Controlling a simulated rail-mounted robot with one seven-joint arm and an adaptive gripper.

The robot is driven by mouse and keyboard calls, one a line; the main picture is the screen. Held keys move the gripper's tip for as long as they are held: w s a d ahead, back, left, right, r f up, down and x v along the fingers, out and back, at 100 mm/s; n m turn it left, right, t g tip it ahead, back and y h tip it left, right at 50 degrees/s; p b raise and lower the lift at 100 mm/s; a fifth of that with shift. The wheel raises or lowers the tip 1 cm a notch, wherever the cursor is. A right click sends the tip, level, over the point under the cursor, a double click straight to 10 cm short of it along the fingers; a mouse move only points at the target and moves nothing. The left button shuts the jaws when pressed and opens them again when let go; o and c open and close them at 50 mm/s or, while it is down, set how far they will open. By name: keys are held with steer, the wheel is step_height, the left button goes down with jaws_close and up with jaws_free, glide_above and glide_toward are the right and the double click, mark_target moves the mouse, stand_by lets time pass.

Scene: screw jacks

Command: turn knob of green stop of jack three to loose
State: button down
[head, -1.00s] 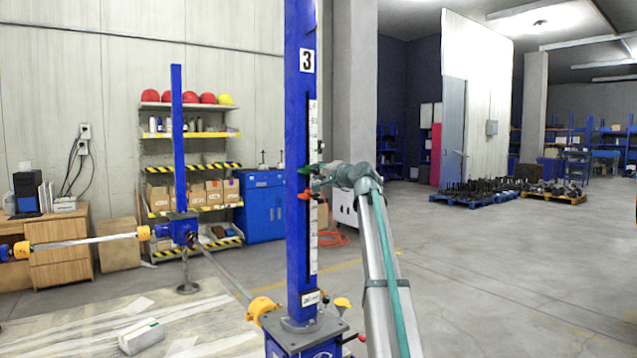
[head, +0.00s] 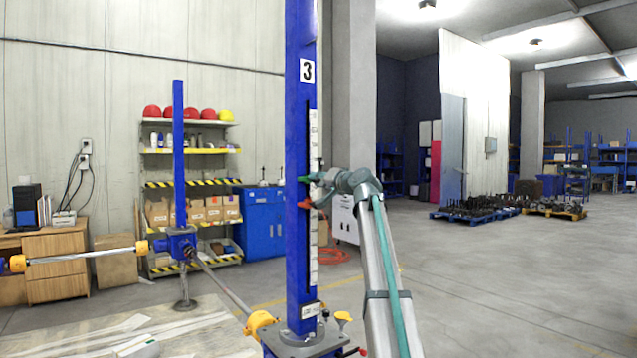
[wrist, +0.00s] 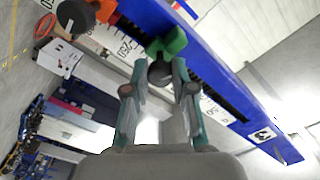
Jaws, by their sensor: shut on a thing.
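Jack three is the tall blue column (head: 298,130) with the number 3 plate, in the middle of the head view. Its green stop (head: 303,179) sits on the scale side, just above the orange stop (head: 303,204). My gripper (head: 321,183) is at the green stop from the right. In the wrist view the green stop (wrist: 171,43) has a dark round knob (wrist: 160,74) between my two fingertips. My gripper is shut on this knob. The knob's far side and any mark on it are hidden. The orange stop (wrist: 101,9) has its own dark knob (wrist: 76,15).
A white scale strip (head: 313,240) runs down the column beside the stops. The jack base (head: 300,340) with yellow parts stands below. Another blue jack (head: 179,150) is behind at left, near shelves and a blue cabinet (head: 262,215). The floor at right is open.

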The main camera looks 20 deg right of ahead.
steer(key=c, duration=0.9)
jaws_free()
steer(key=shift+c, duration=0.2)
steer(key=shift+s, duration=0.15)
steer(key=s+d, duration=0.2)
steer(key=s, duration=0.9)
steer(key=shift+s+d, duration=0.2)
steer(key=shift+s, duration=0.1)
